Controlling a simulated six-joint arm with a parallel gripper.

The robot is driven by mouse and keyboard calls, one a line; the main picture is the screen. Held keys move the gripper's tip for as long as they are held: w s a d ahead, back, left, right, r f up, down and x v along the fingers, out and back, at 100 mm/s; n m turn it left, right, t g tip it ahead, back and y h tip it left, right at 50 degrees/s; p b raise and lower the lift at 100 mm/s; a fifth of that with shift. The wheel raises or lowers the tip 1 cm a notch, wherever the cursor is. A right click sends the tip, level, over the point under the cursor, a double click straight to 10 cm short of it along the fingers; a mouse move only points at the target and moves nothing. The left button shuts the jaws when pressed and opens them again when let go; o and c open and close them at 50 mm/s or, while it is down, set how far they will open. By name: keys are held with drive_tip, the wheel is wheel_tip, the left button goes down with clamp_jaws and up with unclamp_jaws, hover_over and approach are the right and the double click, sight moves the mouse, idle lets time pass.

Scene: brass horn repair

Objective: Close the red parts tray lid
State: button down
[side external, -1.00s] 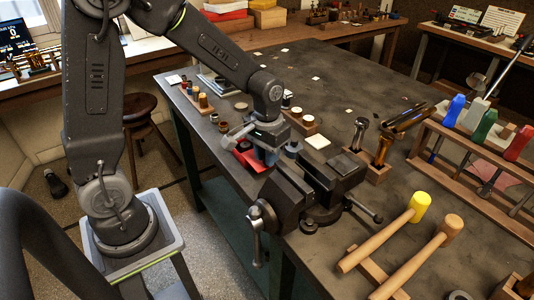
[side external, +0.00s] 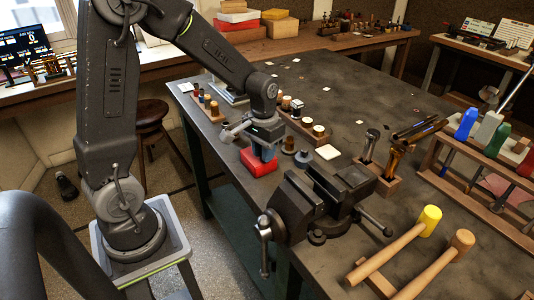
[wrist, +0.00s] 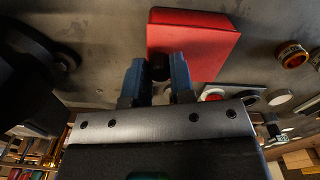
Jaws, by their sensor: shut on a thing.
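The red parts tray (side external: 259,164) sits near the left edge of the workbench, behind the vise. It looks like a closed red block there, its lid (wrist: 197,33) lying flat over it. My gripper (side external: 265,153) points down at the tray top. In the wrist view my gripper (wrist: 158,76) has its two blue fingers on either side of a small dark knob (wrist: 160,67) at the edge of the red lid, shut on it. The fingers and wrist hide part of the tray's top, and any thin gap under the lid cannot be made out.
The black vise (side external: 310,205) stands close in front of the tray. A wooden block with small parts (side external: 304,125) lies behind it, and another small-parts rack (side external: 207,105) is to its left. Two mallets (side external: 395,250) lie at the right front.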

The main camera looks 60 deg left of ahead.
drive_tip(key=shift+a, duration=0.3)
drive_tip(key=c, duration=1)
unclamp_jaws()
drive_tip(key=shift+d, duration=0.1)
drive_tip(key=shift+r, duration=0.15)
wheel_tip(320, 180, up, 14)
drive_tip(key=shift+f, duration=0.15)
drive_tip(key=s+d+m+t, duration=0.1)
drive_tip(key=s+d+t, duration=0.1)
drive_tip(key=s+d, duration=0.1)
drive_tip(key=s+d+m+t, duration=0.1)
drive_tip(key=s+d, duration=0.2)
drive_tip(key=s, duration=0.3)
drive_tip(key=s+d+r+m+t, duration=0.1)
drive_tip(key=s+d+t, duration=0.1)
drive_tip(key=s, duration=0.3)
drive_tip(key=shift+d+t, duration=0.3)
drive_tip(key=shift+d, duration=0.45)
